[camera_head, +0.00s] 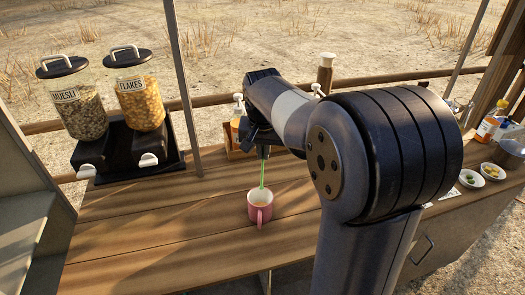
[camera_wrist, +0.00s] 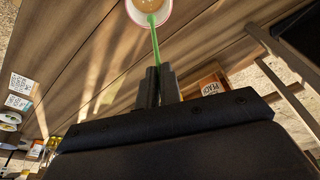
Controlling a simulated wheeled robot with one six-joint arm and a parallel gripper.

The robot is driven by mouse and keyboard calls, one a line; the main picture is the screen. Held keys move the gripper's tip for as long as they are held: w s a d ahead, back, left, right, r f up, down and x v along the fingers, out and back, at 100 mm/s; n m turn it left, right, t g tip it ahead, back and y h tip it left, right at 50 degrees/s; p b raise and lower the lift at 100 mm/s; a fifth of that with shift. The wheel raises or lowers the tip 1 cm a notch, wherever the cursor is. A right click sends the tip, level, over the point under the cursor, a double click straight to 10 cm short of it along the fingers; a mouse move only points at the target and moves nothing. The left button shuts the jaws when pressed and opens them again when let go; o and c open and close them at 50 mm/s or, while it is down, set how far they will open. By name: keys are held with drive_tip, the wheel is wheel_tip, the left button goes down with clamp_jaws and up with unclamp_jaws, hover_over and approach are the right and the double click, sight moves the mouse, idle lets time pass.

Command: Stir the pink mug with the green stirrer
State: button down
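The pink mug (camera_head: 260,212) stands upright on the wooden counter, its handle toward the front in the head view. In the wrist view the mug (camera_wrist: 133,15) is at the top edge, partly cut off, with a light brown content inside. The green stirrer (camera_head: 262,174) points down from my gripper (camera_head: 264,152), with its lower end inside the mug's opening. In the wrist view the stirrer (camera_wrist: 155,45) runs from between the fingers of my gripper (camera_wrist: 157,72) to the mug. The fingers are closed on its upper end. The stirrer's tip inside the mug is hard to make out.
Muesli (camera_head: 77,103) and flakes (camera_head: 138,95) dispensers stand at the back left. Behind my arm is a wooden box (camera_head: 238,150) with pump bottles. Small bowls (camera_head: 492,172) and bottles sit at the right. The counter left of the mug is clear.

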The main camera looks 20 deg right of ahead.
sight(262, 181)
drive_tip(key=shift+b+x, duration=0.45)
drive_tip(key=shift+x, duration=0.4)
drive_tip(key=shift+s+a+f+b, duration=0.15)
drive_tip(key=shift+s+f+b, duration=0.15)
drive_tip(key=shift+f+b, duration=0.85)
drive_tip(key=shift+s+a+f+b, duration=0.2)
drive_tip(key=shift+f+b, duration=0.6)
drive_tip(key=shift+f, duration=0.7)
drive_tip(key=shift+s+a+f+b, duration=0.1)
drive_tip(key=shift+s+f+b, duration=0.25)
drive_tip(key=shift+f+b, duration=0.8)
drive_tip(key=shift+f, duration=0.15)
